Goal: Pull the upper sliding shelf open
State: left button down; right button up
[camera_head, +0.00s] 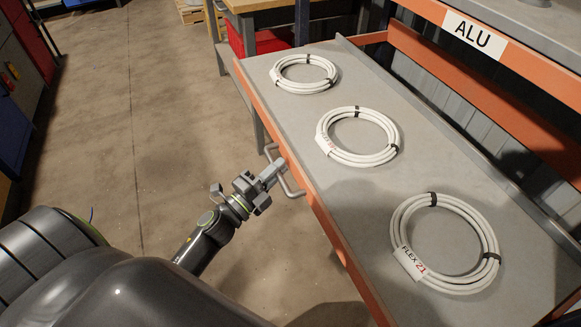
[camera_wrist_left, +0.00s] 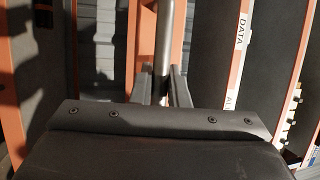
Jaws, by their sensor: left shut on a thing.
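The upper sliding shelf (camera_head: 345,190) is a grey tray with an orange front edge, standing out from the rack in the head view. Three white cable coils lie on it: one at the far end (camera_head: 304,74), one in the middle (camera_head: 358,137) and one at the near end (camera_head: 445,243). A grey bar handle (camera_head: 291,190) is fixed to its front edge. My left gripper (camera_head: 272,172) is shut on the handle. In the left wrist view the fingers (camera_wrist_left: 163,85) close around the grey handle bar (camera_wrist_left: 164,40). My right gripper is not in view.
An orange rack beam with an ALU label (camera_head: 474,35) runs above the shelf at the back. A red bin (camera_head: 262,40) stands under a bench beyond the far end. The concrete floor (camera_head: 150,120) left of the shelf is clear.

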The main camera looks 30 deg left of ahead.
pick_arm(q)
jog(key=shift+s+a+f, duration=0.1)
jog(key=shift+s+a, duration=0.45)
jog(key=shift+s, duration=0.15)
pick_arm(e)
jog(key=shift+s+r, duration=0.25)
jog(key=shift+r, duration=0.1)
pick_arm(q)
jog(key=c, duration=1.7)
grip_release()
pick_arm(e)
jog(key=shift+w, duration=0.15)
